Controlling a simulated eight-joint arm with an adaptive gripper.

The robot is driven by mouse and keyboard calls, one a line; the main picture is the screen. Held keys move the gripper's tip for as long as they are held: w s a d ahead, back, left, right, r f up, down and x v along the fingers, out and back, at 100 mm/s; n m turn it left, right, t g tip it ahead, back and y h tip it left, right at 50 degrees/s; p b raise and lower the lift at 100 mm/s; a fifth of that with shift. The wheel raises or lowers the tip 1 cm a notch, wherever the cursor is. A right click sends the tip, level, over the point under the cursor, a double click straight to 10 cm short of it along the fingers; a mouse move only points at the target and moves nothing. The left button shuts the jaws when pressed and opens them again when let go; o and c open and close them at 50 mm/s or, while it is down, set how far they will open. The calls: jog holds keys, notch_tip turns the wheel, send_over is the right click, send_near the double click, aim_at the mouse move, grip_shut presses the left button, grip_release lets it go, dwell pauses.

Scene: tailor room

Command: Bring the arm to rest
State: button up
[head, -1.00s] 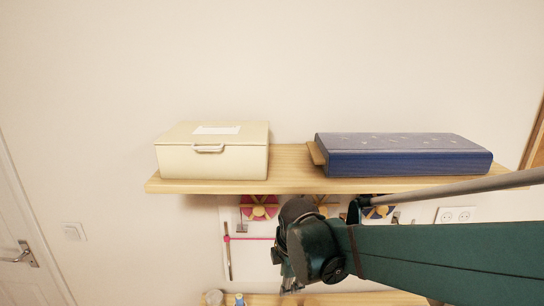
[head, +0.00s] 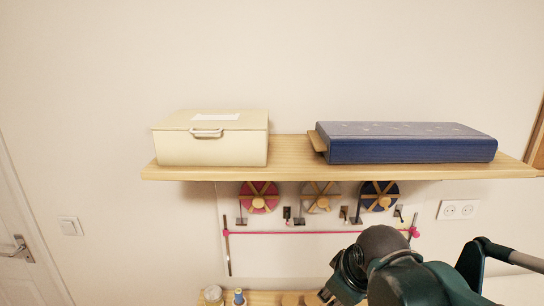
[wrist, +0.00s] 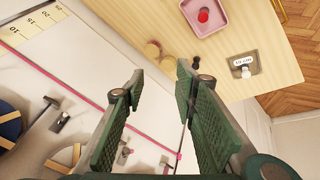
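My gripper (wrist: 160,112) shows in the wrist view with its two green fingers apart and nothing between them. In the head view my gripper (head: 325,297) is low at the bottom, partly cut off and hidden by my own wrist, below the wooden shelf (head: 290,148). In the wrist view it points towards a wooden tabletop (wrist: 235,35), with the wall board (wrist: 75,80) to the left. The fingers appear apart from everything.
A cream box (head: 210,145) and a blue case (head: 410,148) stand on the shelf. Below hang several round reels, one pink (head: 258,190), and a pink rod (head: 290,233). A pink tray (wrist: 206,16) and a labelled holder (wrist: 243,66) sit on the tabletop.

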jog(key=s+d+f+m+t+b, duration=0.1)
jog(key=s+d+f+m+b, duration=0.1)
jog(key=s+d+m, duration=0.4)
jog(key=shift+s+m+t, duration=0.3)
jog(key=shift+s+m, duration=0.25)
jog(key=shift+m, duration=0.75)
